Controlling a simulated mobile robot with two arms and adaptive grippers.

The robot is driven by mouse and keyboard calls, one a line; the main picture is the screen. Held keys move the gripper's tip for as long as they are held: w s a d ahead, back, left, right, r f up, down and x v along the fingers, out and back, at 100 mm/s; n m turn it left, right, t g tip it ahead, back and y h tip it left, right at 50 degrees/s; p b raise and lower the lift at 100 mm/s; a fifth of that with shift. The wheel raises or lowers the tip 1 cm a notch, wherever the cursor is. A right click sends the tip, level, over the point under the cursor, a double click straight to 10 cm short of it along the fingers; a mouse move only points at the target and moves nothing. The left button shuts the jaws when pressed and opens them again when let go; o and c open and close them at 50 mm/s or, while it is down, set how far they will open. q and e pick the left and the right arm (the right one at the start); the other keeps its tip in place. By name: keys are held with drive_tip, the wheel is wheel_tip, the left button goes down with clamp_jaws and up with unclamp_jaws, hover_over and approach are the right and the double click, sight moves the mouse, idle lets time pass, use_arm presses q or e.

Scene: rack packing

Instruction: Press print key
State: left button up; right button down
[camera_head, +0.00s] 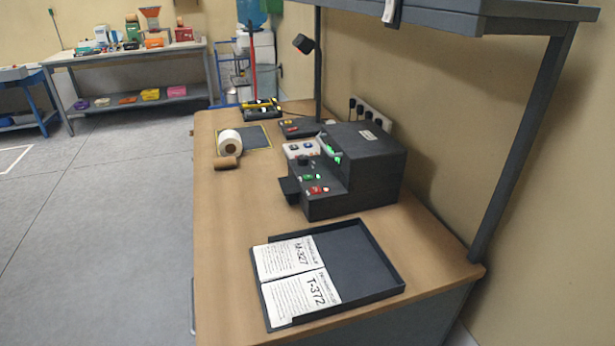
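A black label printer-like machine (362,185) stands on the wooden bench, with lit green spots on its upper front. On its lower step are a green key (308,177), a red key (317,190) and a dark round knob (303,160). The key lettering is too small to read, so I cannot tell which is the print key. A dark flap or tray (289,189) juts from its left side. Neither of my grippers is in view.
A white roll (229,141), a brown roll (226,164) and a white button box (301,149) stand behind. A shelf (440,12) overhangs. The bench's left front is clear.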

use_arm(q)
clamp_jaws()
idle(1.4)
